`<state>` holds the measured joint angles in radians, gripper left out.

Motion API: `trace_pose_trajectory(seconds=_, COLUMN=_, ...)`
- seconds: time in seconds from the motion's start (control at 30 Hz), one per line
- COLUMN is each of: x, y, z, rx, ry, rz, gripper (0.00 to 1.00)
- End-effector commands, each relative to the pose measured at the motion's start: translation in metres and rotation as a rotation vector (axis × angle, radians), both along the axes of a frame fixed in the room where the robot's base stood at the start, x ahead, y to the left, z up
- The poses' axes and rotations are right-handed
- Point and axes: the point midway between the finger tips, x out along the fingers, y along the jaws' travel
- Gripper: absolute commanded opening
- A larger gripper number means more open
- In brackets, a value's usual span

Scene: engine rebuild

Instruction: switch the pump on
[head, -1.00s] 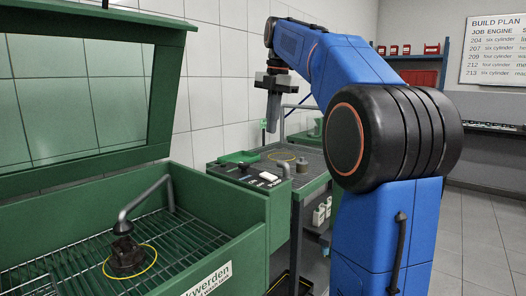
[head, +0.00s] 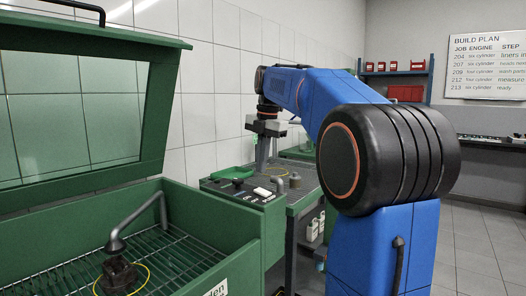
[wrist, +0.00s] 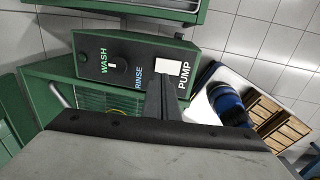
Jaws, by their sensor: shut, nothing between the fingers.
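The pump switch is a white rocker (head: 262,192) on the dark control panel (head: 232,187) at the end of the green wash tank (head: 245,228). In the wrist view the white rocker (wrist: 170,54) sits beside the word PUMP. My gripper (head: 262,172) points down, shut and empty, with its tips close above the panel near the rocker. In the wrist view my shut gripper (wrist: 165,76) reaches the rocker's lower edge and hides a little of it. I cannot tell whether it touches. The rocker's tilt is too small to read.
A dark knob (wrist: 120,66) stands between WASH and RINSE on the panel. A dark part (head: 118,272) ringed in yellow lies on the tank grid under a bent spout (head: 140,220). The raised green lid (head: 150,110) stands left. A bench (head: 305,190) is behind the panel.

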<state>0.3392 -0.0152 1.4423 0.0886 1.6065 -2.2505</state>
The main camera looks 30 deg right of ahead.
Motion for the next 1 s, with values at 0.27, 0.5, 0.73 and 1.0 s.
trace_pose_trajectory(seconds=0.27, x=0.005, y=0.002, z=-0.043, rx=0.001, ry=0.001, rz=0.0, gripper=0.0)
trace_pose_trajectory(seconds=0.5, x=0.008, y=0.003, z=-0.059, rx=0.0, ry=-0.001, rz=0.0, gripper=0.0)
trace_pose_trajectory(seconds=0.73, x=0.008, y=0.003, z=-0.06, rx=0.0, ry=-0.002, rz=0.0, gripper=0.0)
trace_pose_trajectory(seconds=1.0, x=0.01, y=0.003, z=-0.062, rx=-0.006, ry=0.02, rz=0.002, gripper=0.0)
